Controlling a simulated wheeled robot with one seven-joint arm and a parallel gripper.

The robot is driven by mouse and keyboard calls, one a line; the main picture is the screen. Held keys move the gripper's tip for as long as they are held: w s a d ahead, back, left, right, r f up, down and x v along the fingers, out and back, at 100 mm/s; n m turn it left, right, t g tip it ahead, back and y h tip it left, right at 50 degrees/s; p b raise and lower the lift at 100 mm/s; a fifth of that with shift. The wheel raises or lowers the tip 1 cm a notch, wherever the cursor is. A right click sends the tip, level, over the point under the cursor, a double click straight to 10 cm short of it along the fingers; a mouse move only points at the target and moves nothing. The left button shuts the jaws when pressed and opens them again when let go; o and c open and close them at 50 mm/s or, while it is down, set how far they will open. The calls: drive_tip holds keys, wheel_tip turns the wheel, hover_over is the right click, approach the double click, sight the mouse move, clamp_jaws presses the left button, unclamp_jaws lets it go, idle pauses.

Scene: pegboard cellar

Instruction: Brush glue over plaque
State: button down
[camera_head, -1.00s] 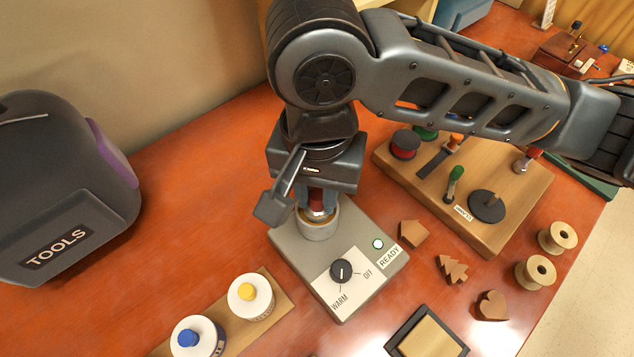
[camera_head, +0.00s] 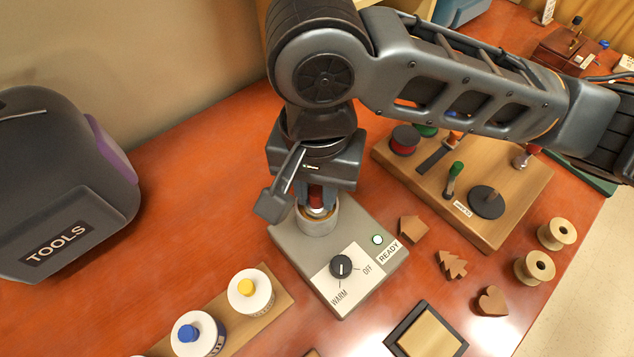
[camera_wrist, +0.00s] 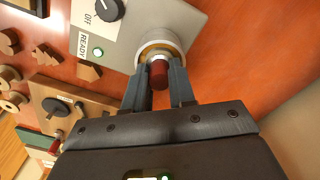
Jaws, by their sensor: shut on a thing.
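My gripper (camera_head: 316,205) points down over the glue pot (camera_head: 318,222), a pale round cup at the back of a grey warmer (camera_head: 297,262). It is shut on a red-handled brush (camera_head: 317,200), whose red handle end also shows between the fingers in the wrist view (camera_wrist: 159,75). The brush's lower end is hidden inside the pot. The warmer has a black knob (camera_head: 341,267), WARM and OFF marks, and a lit green lamp (camera_head: 377,239) by READY. The plaque (camera_head: 428,337), a tan board with a dark frame, lies at the bottom edge of the head view, right of centre.
Wooden house (camera_head: 413,229), tree (camera_head: 452,264) and heart (camera_head: 491,300) shapes lie between warmer and spools (camera_head: 535,268). A wooden tool board (camera_head: 519,208) stands at right. Two capped bottles (camera_head: 250,292) stand front left. A TOOLS bag (camera_head: 62,190) is at left.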

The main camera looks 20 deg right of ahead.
sight(317, 191)
drive_tip(key=shift+f, duration=0.4)
idle(1.1)
drive_tip(key=shift+r, duration=3.55)
drive_tip(key=shift+f, duration=3.5)
